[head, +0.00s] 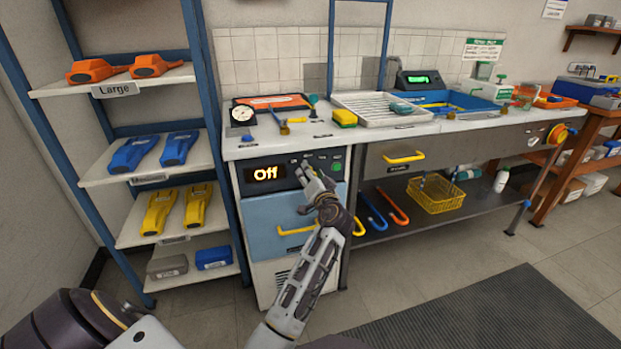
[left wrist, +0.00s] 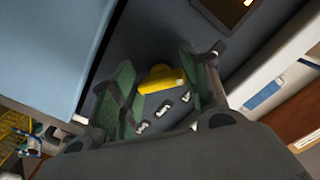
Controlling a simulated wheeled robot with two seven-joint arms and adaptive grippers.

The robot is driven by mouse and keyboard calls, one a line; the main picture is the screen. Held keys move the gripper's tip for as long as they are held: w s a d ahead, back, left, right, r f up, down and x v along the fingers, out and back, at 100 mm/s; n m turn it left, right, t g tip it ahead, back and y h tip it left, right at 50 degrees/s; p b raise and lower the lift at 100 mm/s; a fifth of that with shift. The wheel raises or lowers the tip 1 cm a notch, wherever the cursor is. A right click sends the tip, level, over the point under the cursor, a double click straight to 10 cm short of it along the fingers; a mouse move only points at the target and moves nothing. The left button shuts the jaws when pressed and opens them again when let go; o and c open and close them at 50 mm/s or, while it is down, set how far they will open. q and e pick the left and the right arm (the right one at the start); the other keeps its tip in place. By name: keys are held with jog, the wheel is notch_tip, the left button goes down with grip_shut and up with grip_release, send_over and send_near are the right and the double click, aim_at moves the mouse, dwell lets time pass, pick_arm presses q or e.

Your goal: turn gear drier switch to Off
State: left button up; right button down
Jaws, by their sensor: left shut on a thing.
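The gear drier (head: 270,205) is the blue-fronted unit under the left end of the bench. Its dark control panel has a lit display (head: 266,174) that reads "Off". My left gripper (head: 307,172) is at this panel, right of the display, and hides the switch in the head view. In the left wrist view, the yellow switch knob (left wrist: 162,79) sits between the green-padded fingers of the left gripper (left wrist: 156,72), which is shut on it. Small white labels (left wrist: 163,110) show beside the knob. My right gripper is not in view.
A yellow drawer handle (head: 297,230) lies below the panel. The bench top (head: 300,140) holds tools, a white tray (head: 385,110) and a yellow sponge (head: 345,118). A shelf rack (head: 150,178) stands close on the left. The floor in front holds a dark mat (head: 490,315).

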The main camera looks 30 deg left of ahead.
pick_arm(q)
jog(key=shift+f, duration=0.2)
jog(key=o, duration=1)
jog(key=shift+r, duration=0.1)
jog(key=shift+r, duration=0.1)
